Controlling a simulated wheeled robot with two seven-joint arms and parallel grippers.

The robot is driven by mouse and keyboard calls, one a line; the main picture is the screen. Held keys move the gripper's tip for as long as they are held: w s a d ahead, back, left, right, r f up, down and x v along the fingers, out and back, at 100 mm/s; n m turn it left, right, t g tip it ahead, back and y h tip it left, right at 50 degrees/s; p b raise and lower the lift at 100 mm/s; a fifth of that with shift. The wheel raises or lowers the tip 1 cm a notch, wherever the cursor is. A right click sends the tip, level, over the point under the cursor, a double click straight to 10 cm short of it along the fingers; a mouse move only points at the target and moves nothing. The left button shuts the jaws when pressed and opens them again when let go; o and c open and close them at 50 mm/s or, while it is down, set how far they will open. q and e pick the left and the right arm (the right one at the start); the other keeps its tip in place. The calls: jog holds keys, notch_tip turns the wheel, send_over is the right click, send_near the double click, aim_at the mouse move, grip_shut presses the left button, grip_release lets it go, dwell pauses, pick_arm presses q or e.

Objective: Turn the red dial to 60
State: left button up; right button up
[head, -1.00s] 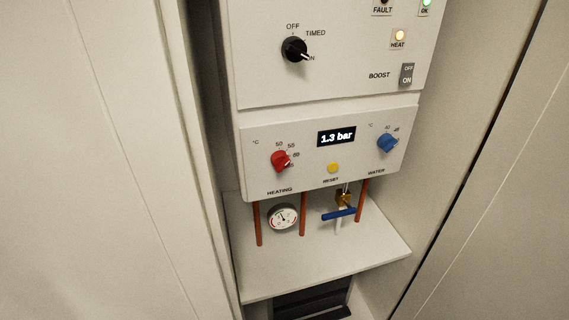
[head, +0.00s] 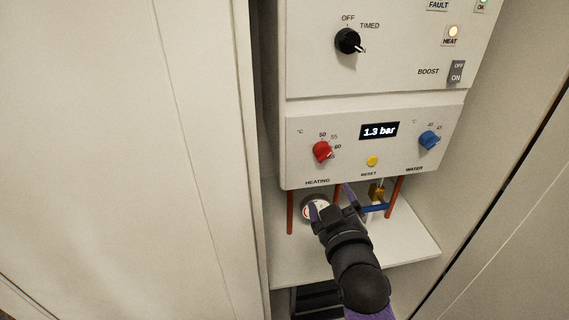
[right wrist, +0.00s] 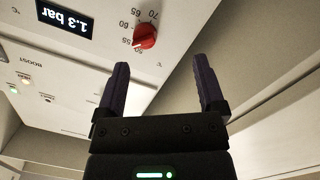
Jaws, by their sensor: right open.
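The red dial (head: 322,152) is on the lower white panel, above the HEATING label. In the head view its pointer end faces lower right, below the 60 mark; the exact reading is too small to tell. The dial also shows in the right wrist view (right wrist: 144,36), upside down, with marks around it up to 70. My right gripper (head: 331,195) is open and empty, below the panel and in front of the pipes. In the right wrist view its fingers (right wrist: 162,66) point up toward the panel, apart from the dial. My left gripper is not in view.
The display (head: 379,131) reads 1.3 bar. A yellow reset button (head: 372,161) and a blue dial (head: 429,140) are to the right. Copper pipes (head: 290,212), a gauge (head: 315,208) partly hidden by my gripper, and a blue-handled valve (head: 376,208) are below, above a shelf (head: 413,249).

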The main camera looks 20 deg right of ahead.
aim_at(324, 157)
jog(key=shift+t+h, duration=0.3)
jog(key=shift+t, duration=0.1)
jog(key=w+d+r, duration=0.1)
jog(key=w, duration=0.2)
jog(key=w+d+r+b, duration=0.1)
jog(key=w, duration=0.2)
jog(key=w+d+r, duration=0.1)
jog(key=w, duration=0.2)
jog(key=shift+d+b, duration=0.25)
jog(key=shift+b, duration=0.15)
grip_shut()
